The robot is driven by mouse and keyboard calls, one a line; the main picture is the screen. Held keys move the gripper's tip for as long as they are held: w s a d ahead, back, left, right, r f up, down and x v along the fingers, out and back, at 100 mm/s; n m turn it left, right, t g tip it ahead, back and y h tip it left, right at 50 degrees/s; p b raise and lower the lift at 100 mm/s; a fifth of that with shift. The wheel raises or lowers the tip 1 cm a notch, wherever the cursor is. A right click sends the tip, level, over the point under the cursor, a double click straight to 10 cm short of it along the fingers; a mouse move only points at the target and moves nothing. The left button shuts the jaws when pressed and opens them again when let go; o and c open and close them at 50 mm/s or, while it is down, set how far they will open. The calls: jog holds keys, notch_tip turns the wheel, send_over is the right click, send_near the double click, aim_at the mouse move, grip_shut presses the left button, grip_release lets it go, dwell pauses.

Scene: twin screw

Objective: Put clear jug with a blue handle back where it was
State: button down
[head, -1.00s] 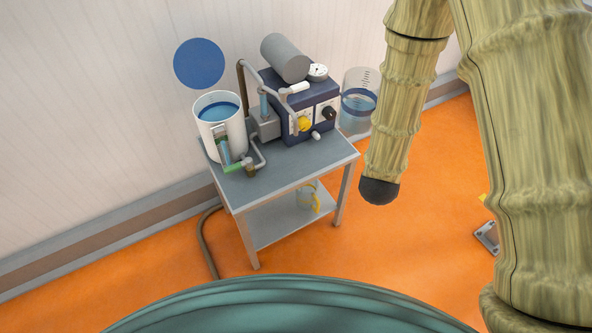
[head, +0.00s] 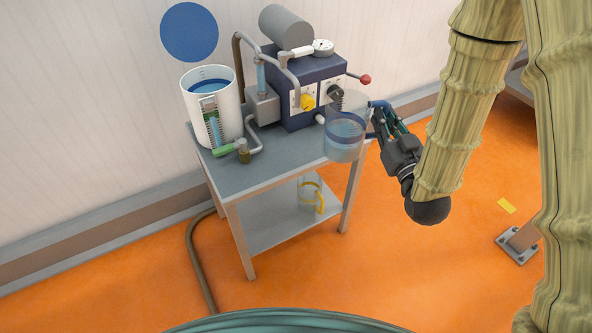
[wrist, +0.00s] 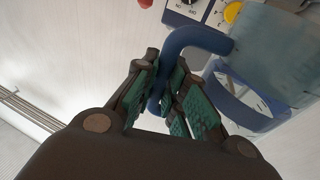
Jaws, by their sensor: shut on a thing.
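The clear jug (head: 345,128) has a blue band and a blue handle, and stands out at the right front corner of the cart in the head view. My gripper (head: 382,118) is to its right, shut on the blue handle. In the wrist view the handle (wrist: 190,38) passes between the green-padded fingers of my gripper (wrist: 161,92), and part of the clear jug wall (wrist: 278,50) shows at right. The jug looks upright. I cannot tell whether its base touches the cart top (head: 250,176) or hangs just off its edge.
On the cart stand a white jug (head: 229,108) at left, a blue pump box (head: 285,98) with a red-tipped lever (head: 364,79), and a pipe with a green end (head: 225,150). A small yellow-handled clear jug (head: 309,194) stands on the lower shelf. The front of the cart top is fairly clear.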

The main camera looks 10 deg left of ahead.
jog(key=s+a+f+n+g+y+b, duration=0.2)
jog(key=s+f+n+g+y+b, duration=0.25)
jog(key=f+b, duration=0.45)
jog(key=shift+m+t+y, duration=0.35)
jog(key=shift+t+y, duration=0.2)
jog(key=shift+t, duration=0.1)
jog(key=f+b+x, duration=0.1)
jog(key=b+x, duration=0.1)
jog(key=x, duration=0.3)
jog(key=b+x, duration=0.2)
jog(key=x, duration=0.4)
jog(key=f+b+x, duration=0.1)
jog(key=b+x, duration=0.1)
jog(key=x, duration=0.4)
jog(key=shift+a+f, duration=0.35)
jog(key=shift+a, duration=0.1)
jog(key=shift+f, duration=0.3)
jog(key=c, duration=1.5)
grip_release()
